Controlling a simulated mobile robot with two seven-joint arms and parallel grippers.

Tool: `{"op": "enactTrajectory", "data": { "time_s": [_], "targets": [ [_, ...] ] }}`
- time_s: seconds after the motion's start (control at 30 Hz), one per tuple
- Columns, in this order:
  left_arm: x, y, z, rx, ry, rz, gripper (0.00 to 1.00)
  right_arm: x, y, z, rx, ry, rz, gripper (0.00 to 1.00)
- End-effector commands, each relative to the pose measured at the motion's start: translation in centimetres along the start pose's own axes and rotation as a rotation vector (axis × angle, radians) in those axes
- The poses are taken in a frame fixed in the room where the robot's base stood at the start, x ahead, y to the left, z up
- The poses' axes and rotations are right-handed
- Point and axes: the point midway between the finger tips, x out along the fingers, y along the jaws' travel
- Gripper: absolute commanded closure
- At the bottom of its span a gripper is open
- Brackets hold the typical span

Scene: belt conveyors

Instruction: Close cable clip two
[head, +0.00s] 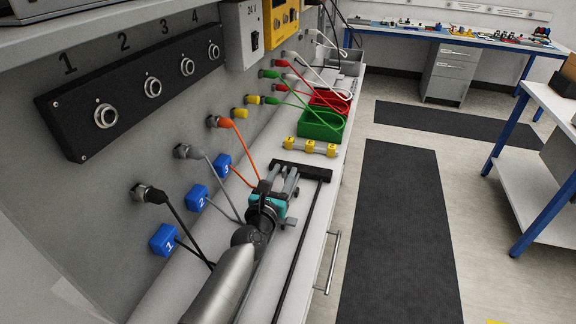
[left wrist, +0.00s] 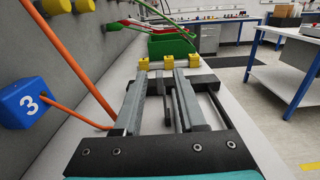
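Three yellow cable clips sit in a row on a pale rail on the bench: a left clip (head: 289,143), a middle clip (head: 310,146) and a right clip (head: 331,150). The middle clip also shows in the left wrist view (left wrist: 168,61). Their marks are too small to read, and I cannot tell whether they are open or shut. My left gripper (head: 281,178) is on the near side of the clips, apart from them, pointing towards them. Its fingers (left wrist: 161,78) are spread with nothing seen held between them. My right gripper is not in view.
Blue tags 1 (head: 164,240), 2 (head: 196,198) and 3 (head: 222,166) hang on cables along the wall at left. A black bar (head: 316,172) lies across the bench near my gripper. A green bin (head: 321,125) and a red bin (head: 330,100) stand beyond the clips.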

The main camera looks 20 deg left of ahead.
Motion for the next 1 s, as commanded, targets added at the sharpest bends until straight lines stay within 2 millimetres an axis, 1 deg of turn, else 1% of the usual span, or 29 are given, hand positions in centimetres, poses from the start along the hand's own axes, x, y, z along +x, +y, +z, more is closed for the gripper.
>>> {"op": "enactTrajectory", "data": {
  "time_s": [0.03,0.1,0.3,0.5,0.73,0.77,1.0],
  "targets": [
    [0.9,0.0,-0.1,0.001,-0.001,0.000,0.60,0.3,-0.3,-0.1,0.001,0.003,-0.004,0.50],
    [1.8,0.0,-0.1,0.001,-0.001,0.000,0.60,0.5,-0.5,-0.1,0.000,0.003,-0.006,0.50],
    [3.6,0.0,-0.1,0.003,0.000,-0.001,0.60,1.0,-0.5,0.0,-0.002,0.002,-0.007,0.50],
    [4.2,0.0,0.0,0.001,0.000,0.000,0.60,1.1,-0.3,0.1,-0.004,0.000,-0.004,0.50],
    [4.3,0.0,0.0,0.001,0.000,0.000,0.60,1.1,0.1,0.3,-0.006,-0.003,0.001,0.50],
    [4.3,0.0,0.0,0.001,0.000,0.000,0.62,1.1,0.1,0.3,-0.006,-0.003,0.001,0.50],
    [4.2,0.0,0.0,0.001,0.000,0.000,0.89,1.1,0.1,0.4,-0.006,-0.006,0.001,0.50]
  ]
}}
